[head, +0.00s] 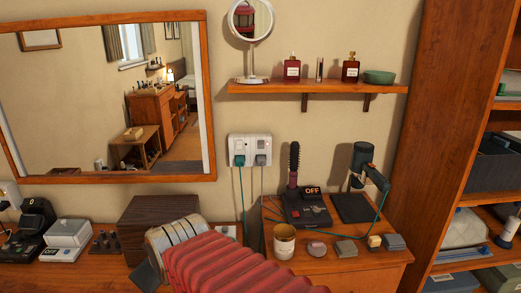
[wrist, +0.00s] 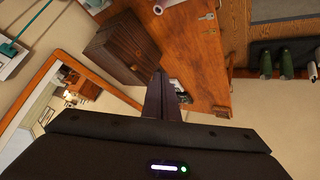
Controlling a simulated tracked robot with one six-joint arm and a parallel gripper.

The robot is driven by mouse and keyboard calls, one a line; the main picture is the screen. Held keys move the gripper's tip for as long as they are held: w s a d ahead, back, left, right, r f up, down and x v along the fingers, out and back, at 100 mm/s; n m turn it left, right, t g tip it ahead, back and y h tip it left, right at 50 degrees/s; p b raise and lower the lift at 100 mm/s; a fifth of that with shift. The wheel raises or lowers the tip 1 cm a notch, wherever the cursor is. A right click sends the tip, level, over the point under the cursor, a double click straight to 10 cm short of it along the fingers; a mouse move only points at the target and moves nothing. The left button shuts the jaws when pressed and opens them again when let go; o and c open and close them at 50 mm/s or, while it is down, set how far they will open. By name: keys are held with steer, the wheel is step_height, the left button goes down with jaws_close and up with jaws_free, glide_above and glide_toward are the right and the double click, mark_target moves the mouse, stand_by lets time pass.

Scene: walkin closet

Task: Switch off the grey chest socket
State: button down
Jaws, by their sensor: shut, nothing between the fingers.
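The white double wall socket (head: 250,149) is above the chest, right of the mirror, in the head view. Its right half holds a grey plug (head: 261,159); its left half holds a teal plug (head: 240,160). Small switches show above the plugs, but their positions are too small to read. My gripper (wrist: 160,92) is shut and empty in the wrist view, with the dark wooden box beyond it. In the head view my red ribbed arm is low in front, and I cannot make out the fingertips. A white plate with a teal part (wrist: 10,48) shows at the wrist view's left edge.
The chest top holds a brush on a dark base marked OFF (head: 307,208), a hair dryer (head: 366,165), a cup (head: 284,241) and several small blocks. A dark wooden box (head: 155,215) stands left. A shelf (head: 318,88) with bottles hangs above. Cords hang below the socket.

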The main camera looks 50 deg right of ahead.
mark_target(261, 143)
steer(key=w+d+r+n+t+h, duration=0.1)
steer(key=w+d+n+t+h, duration=0.2)
steer(key=d, duration=0.7)
steer(key=w+d+r+h, duration=0.2)
steer(key=w+d, duration=0.4)
steer(key=d, duration=0.4)
steer(key=s+d+n+h, duration=0.1)
steer(key=s+d+h, duration=0.2)
steer(key=d, duration=0.7)
steer(key=s+d+r+n+t+h, duration=0.1)
steer(key=s+d+n+h, duration=0.1)
steer(key=d, duration=0.8)
steer(key=s+h, duration=0.1)
steer(key=h, duration=0.1)
steer(key=shift+s+d+r+h, duration=0.25)
steer(key=shift+s+h, duration=0.1)
steer(key=shift+h, duration=0.05)
steer(key=x, duration=1.4)
